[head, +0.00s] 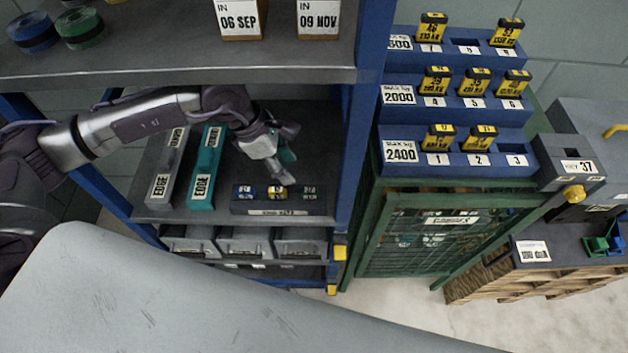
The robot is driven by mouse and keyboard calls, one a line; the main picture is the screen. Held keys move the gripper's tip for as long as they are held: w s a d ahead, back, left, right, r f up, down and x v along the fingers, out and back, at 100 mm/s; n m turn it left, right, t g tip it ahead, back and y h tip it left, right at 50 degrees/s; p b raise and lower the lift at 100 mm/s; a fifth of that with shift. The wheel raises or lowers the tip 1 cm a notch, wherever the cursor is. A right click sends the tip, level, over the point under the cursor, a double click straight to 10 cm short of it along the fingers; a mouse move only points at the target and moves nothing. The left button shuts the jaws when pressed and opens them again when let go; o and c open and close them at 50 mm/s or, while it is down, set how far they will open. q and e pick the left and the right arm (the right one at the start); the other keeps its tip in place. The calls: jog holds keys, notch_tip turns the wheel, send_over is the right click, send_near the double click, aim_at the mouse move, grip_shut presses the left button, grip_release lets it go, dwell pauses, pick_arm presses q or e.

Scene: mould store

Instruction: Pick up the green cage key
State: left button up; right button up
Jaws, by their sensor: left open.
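My left gripper (279,156) is open above the lower shelf (220,142), just above and behind a small dark key rack (278,212). The rack's right place (307,192) looks dark, and I cannot make out what is there. My right gripper is out of view.
A grey box (168,172) and a teal box (203,176), both labelled EDGE, stand left of the rack. The upper shelf (180,58) lies above the arm. A blue post (361,120) bounds the shelf on the right. Grey bins (245,243) hang below. A green mesh cage (435,235) stands right.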

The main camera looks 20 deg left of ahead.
pick_arm(q)
jog(key=p, duration=0.2)
send_over(310, 190)
jog(key=s+a, duration=0.1)
jog(key=a, duration=0.1)
jog(key=f, duration=0.5)
jog(key=shift+s+a, duration=0.1)
jog(key=shift+a, duration=0.1)
jog(key=shift+d+f, duration=0.15)
jog(key=shift+f, duration=0.4)
jog(key=x, duration=0.1)
jog(key=p+x, duration=0.1)
jog(key=x, duration=0.2)
jog(key=shift+w+d+f, duration=0.1)
jog(key=shift+w+d, duration=0.15)
jog(key=shift+w, duration=0.15)
jog(key=shift+d+f, duration=0.1)
jog(key=shift+f, duration=0.25)
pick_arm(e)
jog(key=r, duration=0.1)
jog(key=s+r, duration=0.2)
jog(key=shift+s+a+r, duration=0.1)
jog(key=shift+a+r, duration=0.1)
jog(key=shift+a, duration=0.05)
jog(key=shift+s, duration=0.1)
pick_arm(q)
grip_shut()
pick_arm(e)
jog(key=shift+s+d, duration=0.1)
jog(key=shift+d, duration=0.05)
